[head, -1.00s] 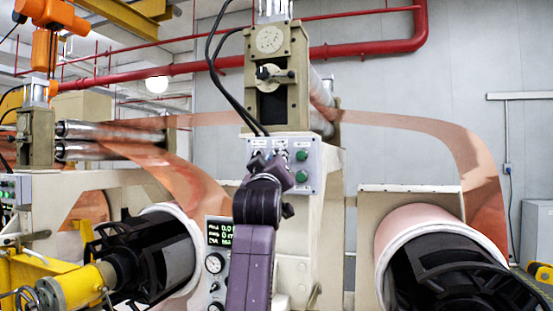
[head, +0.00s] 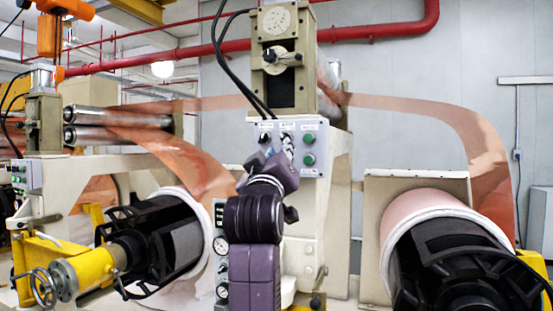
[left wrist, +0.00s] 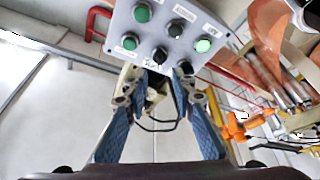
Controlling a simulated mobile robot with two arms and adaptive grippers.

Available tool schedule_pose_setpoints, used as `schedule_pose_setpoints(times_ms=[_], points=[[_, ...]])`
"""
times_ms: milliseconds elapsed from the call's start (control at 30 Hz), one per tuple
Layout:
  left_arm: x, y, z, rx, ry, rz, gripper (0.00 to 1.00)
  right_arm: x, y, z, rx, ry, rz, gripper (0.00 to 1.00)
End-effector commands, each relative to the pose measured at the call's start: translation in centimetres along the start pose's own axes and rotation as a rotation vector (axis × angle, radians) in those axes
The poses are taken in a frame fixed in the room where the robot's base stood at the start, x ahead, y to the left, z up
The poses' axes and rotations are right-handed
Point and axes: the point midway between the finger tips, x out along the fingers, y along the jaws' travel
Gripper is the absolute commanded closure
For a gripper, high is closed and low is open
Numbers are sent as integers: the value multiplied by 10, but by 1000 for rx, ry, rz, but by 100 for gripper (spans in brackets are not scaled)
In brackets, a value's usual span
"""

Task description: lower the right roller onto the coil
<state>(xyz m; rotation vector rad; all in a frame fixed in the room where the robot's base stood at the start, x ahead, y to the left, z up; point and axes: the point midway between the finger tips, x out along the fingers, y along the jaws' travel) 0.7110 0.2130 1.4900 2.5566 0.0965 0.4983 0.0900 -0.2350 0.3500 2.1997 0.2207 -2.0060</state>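The right roller (head: 326,92) is partly hidden behind the beige post in the head view, with the copper foil (head: 420,110) running from it to the right. The coil (head: 405,212), a pink copper roll on a black core, lies below at the right. A grey control panel (head: 317,136) on the post has green buttons and black knobs; it also fills the top of the left wrist view (left wrist: 170,33). My left gripper (head: 276,148) is in front of its lower left part. In the wrist view its blue-padded fingers (left wrist: 157,78) are apart, close to the lower black knobs. Nothing is visibly held.
Another pair of rollers (head: 115,125) and a second coil core (head: 165,245) stand at the left, with a yellow handwheel unit (head: 85,270) in front. Black cables (head: 216,62) hang down to the panel. Gauges (head: 220,246) sit beside my left wrist.

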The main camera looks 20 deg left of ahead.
Motion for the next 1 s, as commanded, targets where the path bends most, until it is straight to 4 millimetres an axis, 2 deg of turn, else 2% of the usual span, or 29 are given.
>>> schedule_pose_setpoints(times_ms=[100, 300, 833, 933, 1000], points=[[-18, 0, 0, -2, 0, 0, 76, 0, 0, 0, 0, 0, 0, 60], [-35, 0, 0, -1, 0, 0, 76, 0, 0, 0, 0, 0, 0, 60], [-38, -1, 1, 0, -2, -1, 76, 0, 0, 0, 0, 0, 0, 60], [-40, -12, 15, 14, -25, -15, 76, 0, 0, 0, 0, 0, 0, 60], [-43, -29, 39, 37, -67, -37, 76, 0, 0, 0, 0, 0, 0, 60]])
